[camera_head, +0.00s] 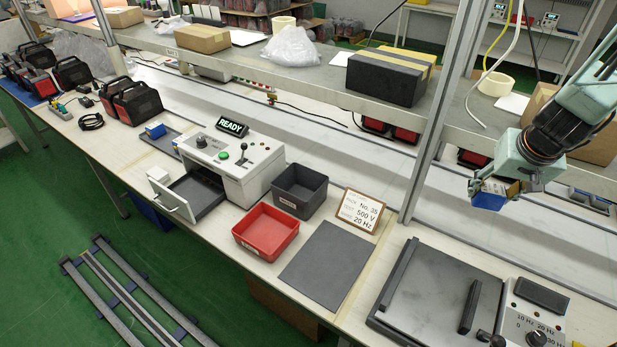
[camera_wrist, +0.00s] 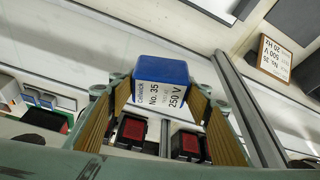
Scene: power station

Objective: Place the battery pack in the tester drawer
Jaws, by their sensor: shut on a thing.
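The blue battery pack (camera_head: 489,201) is held up in the air at the right, above the bench. In the wrist view the pack (camera_wrist: 160,72) sits between the two finger pads, its white label reading No. 35 and 250 V. My gripper (camera_head: 493,188) is shut on it; it also shows in the wrist view (camera_wrist: 160,95). The tester (camera_head: 240,175) is a white box at mid-bench with a knob, a green button, a lever and a READY display. Its tester drawer (camera_head: 170,201) is pulled out toward the front and looks empty. Gripper and pack are far right of it.
A grey bin (camera_head: 299,204) and a red bin (camera_head: 265,250) stand right of the tester. A card (camera_head: 363,210) reads No. 35, 500 V, 20 Hz. A dark mat (camera_head: 310,284) lies beside it. A shelf post (camera_head: 440,110) stands between pack and tester. A dial machine (camera_head: 535,320) is front right.

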